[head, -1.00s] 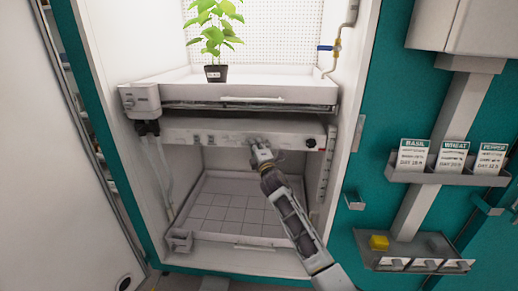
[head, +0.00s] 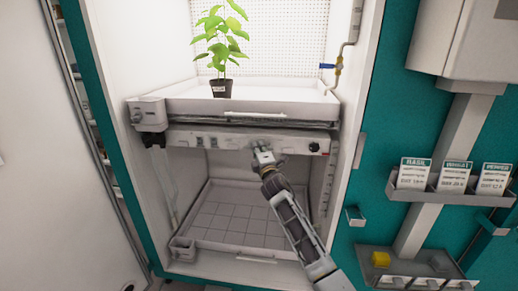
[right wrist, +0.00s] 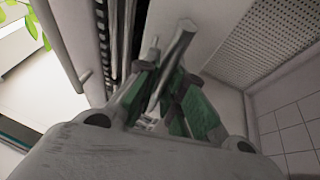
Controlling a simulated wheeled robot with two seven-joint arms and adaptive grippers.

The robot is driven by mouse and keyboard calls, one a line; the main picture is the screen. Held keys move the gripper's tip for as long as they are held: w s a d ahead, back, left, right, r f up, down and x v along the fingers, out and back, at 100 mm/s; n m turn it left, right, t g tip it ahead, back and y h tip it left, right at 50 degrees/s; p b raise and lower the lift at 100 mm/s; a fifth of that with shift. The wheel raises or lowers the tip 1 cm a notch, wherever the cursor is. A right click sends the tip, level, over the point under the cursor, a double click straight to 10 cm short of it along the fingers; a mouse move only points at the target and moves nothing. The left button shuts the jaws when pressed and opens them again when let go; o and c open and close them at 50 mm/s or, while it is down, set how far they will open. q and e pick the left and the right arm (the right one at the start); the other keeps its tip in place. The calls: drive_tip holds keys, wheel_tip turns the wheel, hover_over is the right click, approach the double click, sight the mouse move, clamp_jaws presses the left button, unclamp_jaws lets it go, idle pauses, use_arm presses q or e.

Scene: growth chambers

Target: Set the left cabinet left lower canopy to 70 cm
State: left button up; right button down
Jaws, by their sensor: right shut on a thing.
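The lower canopy (head: 222,141) is a white, wide, flat panel across the left cabinet's lower bay. It sits close under the upper tray. My right gripper (head: 263,156) is at the middle of its front edge, reaching up from below right. In the right wrist view the green-padded fingers (right wrist: 165,92) are closed around a grey bar, the canopy handle (right wrist: 177,50). The handle is mostly hidden by the gripper in the head view. I cannot read a height scale. My left gripper is not in view.
A potted plant (head: 221,88) stands on the upper tray (head: 180,108), just above the canopy. The lower bay's tiled tray (head: 235,220) is empty. Side walls and a strip (head: 328,190) on the right bound the bay. Seed packets (head: 454,176) hang outside right.

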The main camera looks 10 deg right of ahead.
drive_tip(key=shift+r, duration=0.35)
drive_tip(key=c, duration=1.5)
unclamp_jaws()
drive_tip(key=shift+f, duration=0.1)
drive_tip(key=shift+s, duration=0.2)
drive_tip(key=v, duration=1.1)
drive_tip(key=shift+s, duration=0.3)
drive_tip(key=shift+d+f, duration=0.15)
